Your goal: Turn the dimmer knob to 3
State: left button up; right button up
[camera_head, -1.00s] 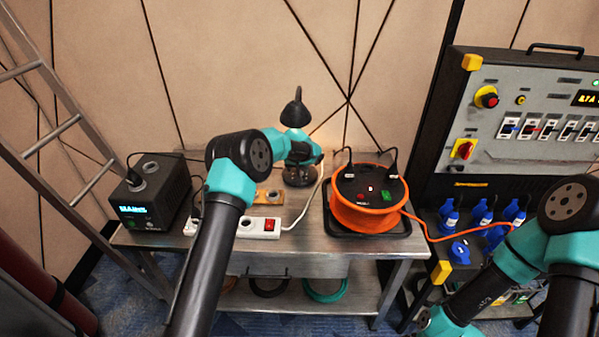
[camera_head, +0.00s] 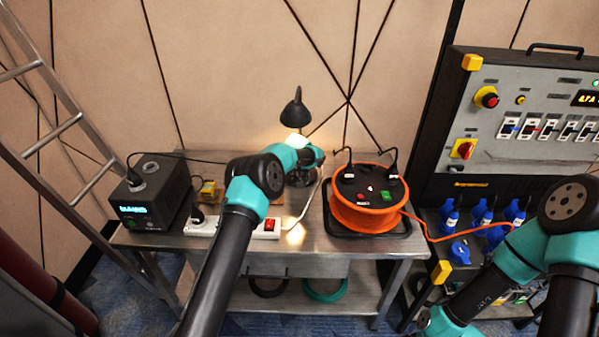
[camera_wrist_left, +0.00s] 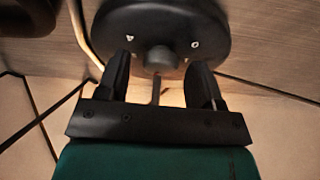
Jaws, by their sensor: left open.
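The desk lamp has a black shade (camera_head: 294,113) and a round black base on the table, partly hidden behind my left arm in the head view. Its bulb glows. In the left wrist view the round base (camera_wrist_left: 160,20) fills the top, with small pale marks on its face and a rounded dark dimmer knob (camera_wrist_left: 161,59) at its near side. My left gripper (camera_wrist_left: 161,75) is open, its two fingers either side of the knob with gaps. I cannot read the knob's setting. My right arm shows at the right, but its gripper is out of view.
A white power strip (camera_head: 266,229) with a red switch lies in front of the lamp. An orange cable reel (camera_head: 367,214) stands to the right, a black power box (camera_head: 150,193) to the left. A ladder (camera_head: 62,130) leans at far left; a switch panel (camera_head: 540,150) stands at right.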

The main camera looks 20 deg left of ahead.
pick_arm(q)
jog(key=c, duration=0.9)
jog(key=shift+m, duration=0.4)
jog(key=shift+a+m+h, duration=0.1)
jog(key=shift+m+h, duration=0.6)
jog(key=shift+m, duration=0.7)
jog(key=shift+m+h, duration=0.7)
jog(key=shift+m, duration=1.2)
jog(key=o, duration=0.9)
jog(key=shift+a+r, duration=0.1)
jog(key=shift+r, duration=0.05)
